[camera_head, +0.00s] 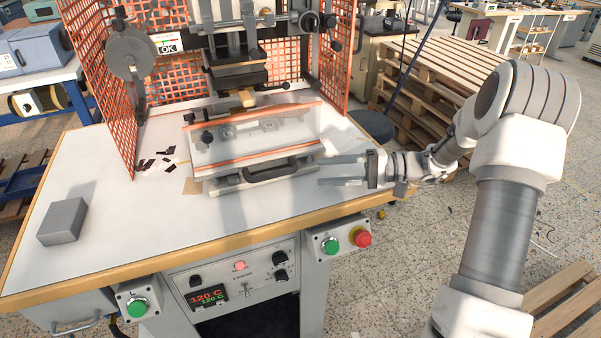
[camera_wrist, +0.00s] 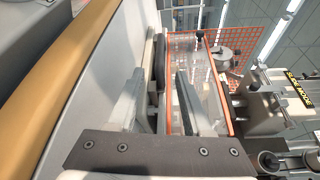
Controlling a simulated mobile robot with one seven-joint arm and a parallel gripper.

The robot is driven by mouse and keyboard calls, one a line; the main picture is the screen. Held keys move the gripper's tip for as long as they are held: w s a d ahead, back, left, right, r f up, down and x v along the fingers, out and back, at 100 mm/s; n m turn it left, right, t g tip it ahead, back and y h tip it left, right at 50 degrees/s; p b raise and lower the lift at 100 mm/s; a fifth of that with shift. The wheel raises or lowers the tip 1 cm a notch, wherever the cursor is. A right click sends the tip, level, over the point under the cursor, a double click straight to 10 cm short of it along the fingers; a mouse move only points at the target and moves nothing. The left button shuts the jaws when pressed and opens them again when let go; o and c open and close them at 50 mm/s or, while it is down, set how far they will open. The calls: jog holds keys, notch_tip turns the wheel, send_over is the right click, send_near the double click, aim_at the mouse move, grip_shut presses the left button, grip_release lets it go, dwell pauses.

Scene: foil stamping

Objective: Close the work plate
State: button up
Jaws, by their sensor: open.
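The work plate (camera_head: 225,150) is a pale, partly clear plate with orange strips along its long edges. It sits on the table in front of the press head (camera_head: 238,75), not directly beneath it, and its front side slopes toward the table's front edge. A black bar handle (camera_head: 282,167) runs along its front. My gripper (camera_head: 320,171) is open and empty, just right of the handle's right end, with its fingers pointing left. In the wrist view, the plate (camera_wrist: 208,88) lies beyond my fingers (camera_wrist: 160,75), and the dark handle shows between them. I cannot tell whether a finger touches it.
Orange mesh guards (camera_head: 105,85) flank the press. A grey block (camera_head: 63,221) lies at the table's left, and dark scraps (camera_head: 157,160) lie left of the plate. Green buttons and a red button (camera_head: 362,239) are on the front. The table's (camera_head: 130,225) front left is mostly clear.

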jog(key=d, duration=0.5)
jog(key=shift+s+d+r, duration=0.2)
jog(key=shift+s, duration=0.05)
